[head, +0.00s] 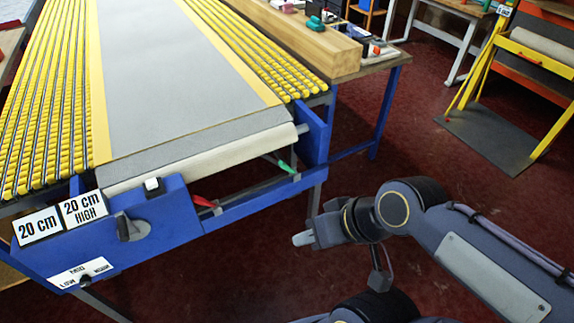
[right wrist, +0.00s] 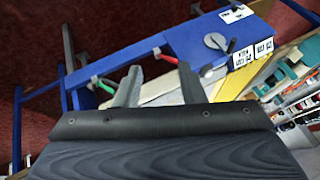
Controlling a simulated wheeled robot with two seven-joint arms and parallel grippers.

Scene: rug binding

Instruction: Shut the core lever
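A red lever (head: 204,202) and a green lever (head: 286,167) stick out at the front of the blue machine frame (head: 245,206), under a pale roller (head: 200,160). No label shows which is the core lever. In the right wrist view the red lever (right wrist: 165,57) lies beyond and between my fingers, and the green lever (right wrist: 105,86) is left of them. My right gripper (head: 303,239) is in front of the frame, apart from both levers. Its two fingers (right wrist: 159,68) are spread with nothing between them. My left gripper is out of view.
A wooden beam (head: 300,45) lies at the table's far right.

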